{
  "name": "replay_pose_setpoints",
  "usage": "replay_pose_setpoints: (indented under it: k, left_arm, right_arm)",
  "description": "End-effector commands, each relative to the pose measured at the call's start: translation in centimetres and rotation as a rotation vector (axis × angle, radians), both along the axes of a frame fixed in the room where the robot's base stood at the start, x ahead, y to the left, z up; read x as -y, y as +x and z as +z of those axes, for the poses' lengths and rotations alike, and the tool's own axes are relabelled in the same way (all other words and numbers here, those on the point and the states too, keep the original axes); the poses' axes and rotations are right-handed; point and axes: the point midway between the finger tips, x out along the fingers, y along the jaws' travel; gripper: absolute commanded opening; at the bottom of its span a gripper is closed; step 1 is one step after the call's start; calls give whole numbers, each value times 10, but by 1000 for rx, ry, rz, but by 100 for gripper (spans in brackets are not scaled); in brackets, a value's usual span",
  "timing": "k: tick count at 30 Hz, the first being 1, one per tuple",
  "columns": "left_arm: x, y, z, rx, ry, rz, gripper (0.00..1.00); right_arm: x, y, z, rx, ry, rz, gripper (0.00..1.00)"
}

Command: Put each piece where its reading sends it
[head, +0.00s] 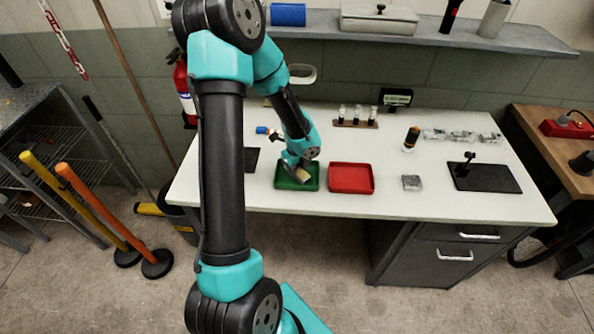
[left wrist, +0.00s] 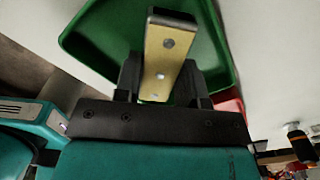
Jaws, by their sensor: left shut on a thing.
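My left gripper (head: 299,172) is over the green tray (head: 283,184), near its middle. In the left wrist view the green tray (left wrist: 100,30) lies behind the piece. The red tray (head: 351,180) is just right of the green one and looks empty. A small display with green digits (head: 397,97) stands at the back of the table; its reading is too small to tell. My right gripper is not in view.
A rack with several small vials (head: 357,123) stands at the back. A black and orange bottle (head: 411,138), a small grey block (head: 412,183) and a black mat with a stand (head: 487,178) are to the right. The table front right of the red tray is mostly clear.

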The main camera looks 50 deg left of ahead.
Motion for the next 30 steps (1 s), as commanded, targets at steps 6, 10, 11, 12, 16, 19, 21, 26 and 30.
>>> replay_pose_setpoints:
  k: [6,10,11,12,16,19,21,26,30]
  left_arm:
    - [1,2,-11,1,0,-4,13]
    - [1,2,-11,2,0,-4,13]
    - [1,2,-11,2,0,-4,13]
    - [1,2,-11,2,0,-4,13]
    - [1,2,-14,1,0,-4,13]
    - [1,2,-14,1,0,-4,45]
    - [1,2,-14,1,0,-4,52]
    - [1,2,-14,1,0,-4,63]
    - [1,2,-14,1,0,-4,63]
  right_arm:
    - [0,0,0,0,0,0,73]
    - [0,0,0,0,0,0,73]
    - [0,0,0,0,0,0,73]
    - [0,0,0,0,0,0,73]
    - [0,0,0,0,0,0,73]
    - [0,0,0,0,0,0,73]
    - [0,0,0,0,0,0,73]
    - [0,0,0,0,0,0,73]
    - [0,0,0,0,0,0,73]
